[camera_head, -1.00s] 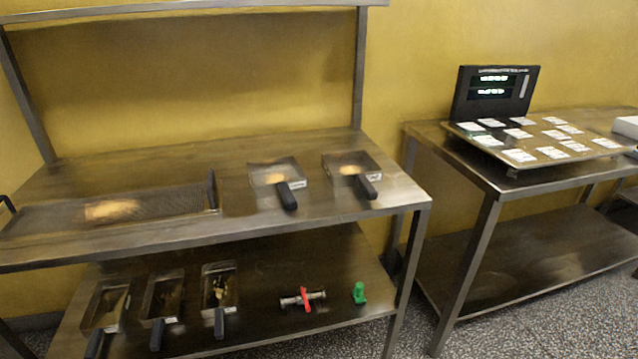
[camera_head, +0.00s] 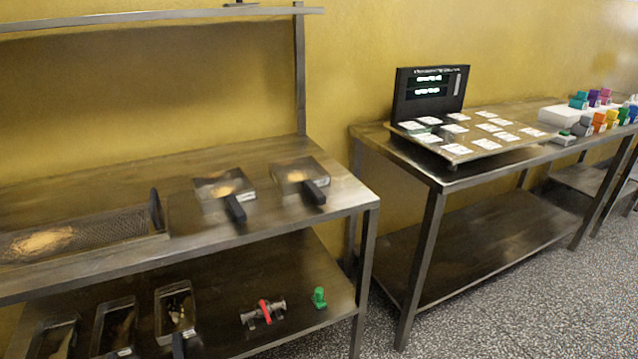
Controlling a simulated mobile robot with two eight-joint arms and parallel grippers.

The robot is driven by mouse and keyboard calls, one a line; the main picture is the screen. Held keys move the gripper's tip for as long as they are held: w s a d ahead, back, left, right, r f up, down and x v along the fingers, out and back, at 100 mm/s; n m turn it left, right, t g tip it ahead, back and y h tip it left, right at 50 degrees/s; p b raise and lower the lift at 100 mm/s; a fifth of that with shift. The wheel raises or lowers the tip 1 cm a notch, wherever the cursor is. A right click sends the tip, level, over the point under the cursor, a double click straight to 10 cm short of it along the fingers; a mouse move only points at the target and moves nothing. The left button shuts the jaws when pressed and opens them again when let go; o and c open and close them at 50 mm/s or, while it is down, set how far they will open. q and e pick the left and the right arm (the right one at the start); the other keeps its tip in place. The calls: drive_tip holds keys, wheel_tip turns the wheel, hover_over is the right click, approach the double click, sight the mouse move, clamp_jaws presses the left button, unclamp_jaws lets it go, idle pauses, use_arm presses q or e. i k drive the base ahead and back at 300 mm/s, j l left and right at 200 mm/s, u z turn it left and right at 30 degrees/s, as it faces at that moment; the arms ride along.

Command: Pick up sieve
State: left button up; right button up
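A long mesh tray (camera_head: 110,226), which may be the sieve, lies on the upper shelf of the left steel table. It has a dark upright end piece at its right and a tan heap on its left part. Its left end is cut off by the picture edge. Two small square pans with black handles, a left one (camera_head: 218,187) and a right one (camera_head: 298,172), stand to its right, each with some tan material. I cannot tell whether these are mesh. Neither of my grippers is in view.
The lower shelf holds several narrow pans (camera_head: 177,309), a metal fitting with a red handle (camera_head: 263,311) and a green object (camera_head: 319,297). The right table (camera_head: 470,172) carries a black display (camera_head: 429,95), a tray of white cards (camera_head: 472,153) and coloured blocks (camera_head: 599,121). Speckled floor lies clear at right.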

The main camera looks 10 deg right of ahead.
sight(298, 179)
drive_tip(key=i+l, duration=0.15)
drive_tip(key=l, duration=0.2)
drive_tip(key=i+l, duration=0.15)
drive_tip(key=l, duration=0.25)
drive_tip(key=i+l, duration=0.15)
drive_tip(key=l, duration=0.2)
